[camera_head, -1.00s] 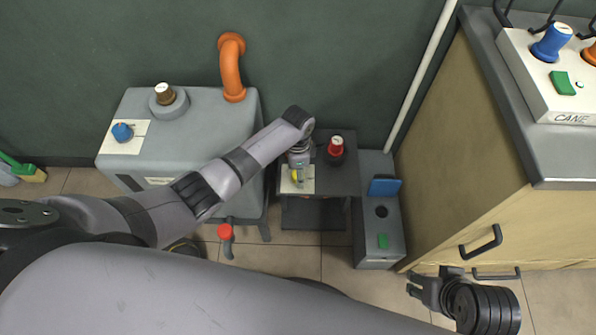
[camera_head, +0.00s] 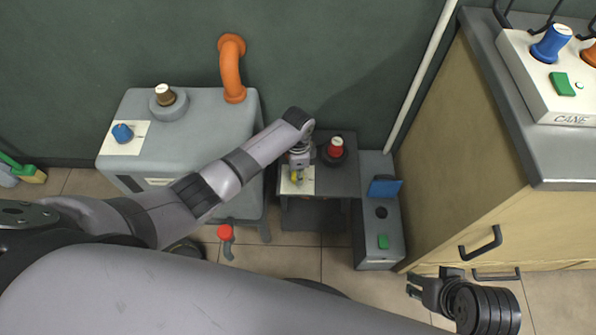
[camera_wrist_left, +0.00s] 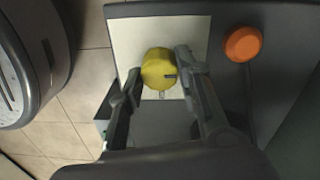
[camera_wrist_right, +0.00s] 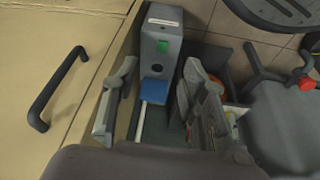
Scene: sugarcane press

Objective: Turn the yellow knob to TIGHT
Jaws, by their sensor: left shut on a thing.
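The yellow knob (camera_wrist_left: 158,68) sits on a pale plate (camera_wrist_left: 126,36) on the dark grey machine. It carries a short dark mark on its right side in the left wrist view. My left gripper (camera_wrist_left: 158,76) has a finger on each side of the knob and is shut on it. In the head view the left gripper (camera_head: 300,161) reaches down over the plate and partly hides the knob (camera_head: 295,176). Any lettering on the plate is too small or hidden to read. My right gripper (camera_head: 412,285) is open and empty near the cabinet; its fingers (camera_wrist_right: 158,95) stand apart.
An orange button (camera_wrist_left: 243,44) is beside the plate. A red knob (camera_head: 336,146) stands on the same machine. A grey machine (camera_head: 180,135) with an orange pipe stands left.

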